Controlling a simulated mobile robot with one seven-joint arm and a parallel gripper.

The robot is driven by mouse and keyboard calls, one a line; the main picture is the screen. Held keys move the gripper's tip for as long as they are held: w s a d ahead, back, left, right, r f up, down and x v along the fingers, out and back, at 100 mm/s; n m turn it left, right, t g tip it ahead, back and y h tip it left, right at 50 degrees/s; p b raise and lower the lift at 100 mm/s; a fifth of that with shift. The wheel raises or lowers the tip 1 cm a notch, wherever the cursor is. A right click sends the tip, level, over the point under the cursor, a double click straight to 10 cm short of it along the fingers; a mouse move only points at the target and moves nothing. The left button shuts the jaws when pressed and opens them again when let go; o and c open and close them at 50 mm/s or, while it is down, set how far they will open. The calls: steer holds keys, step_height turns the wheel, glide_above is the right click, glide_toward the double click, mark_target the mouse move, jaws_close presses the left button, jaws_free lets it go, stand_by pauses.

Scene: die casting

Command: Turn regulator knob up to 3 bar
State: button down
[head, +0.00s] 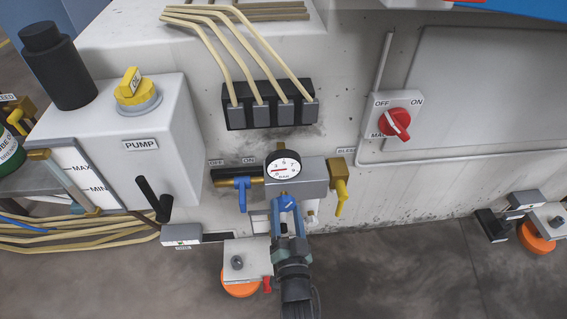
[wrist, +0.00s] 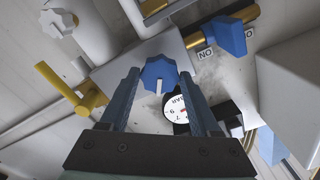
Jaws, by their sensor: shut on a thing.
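The blue regulator knob (wrist: 158,72), with a white mark, sits between the two fingers of my gripper (wrist: 160,75) in the wrist view. My gripper is shut on it. In the head view, my gripper (head: 287,215) comes up from below to the blue knob (head: 286,201), under the grey regulator block (head: 305,177). The round white pressure gauge (head: 283,168) is just above the knob. Its red needle points to the left; the exact value is too small to read. The gauge (wrist: 176,108) also shows partly behind my right finger in the wrist view.
A blue valve lever (head: 242,190) marked OFF/ON is close on the left, and a yellow lever (head: 341,196) on the right. A black pump handle (head: 152,199) is farther left. A red rotary switch (head: 397,122) is at the upper right. Orange-based boxes stand low down.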

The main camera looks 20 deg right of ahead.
stand_by(0.5)
steer(key=shift+f+m, duration=0.1)
steer(key=shift+m, duration=0.3)
stand_by(0.4)
steer(key=shift+m, duration=0.4)
stand_by(0.3)
steer(key=shift+m, duration=0.4)
stand_by(0.4)
steer(key=shift+m+p, duration=0.3)
steer(key=shift+m, duration=0.1)
stand_by(0.4)
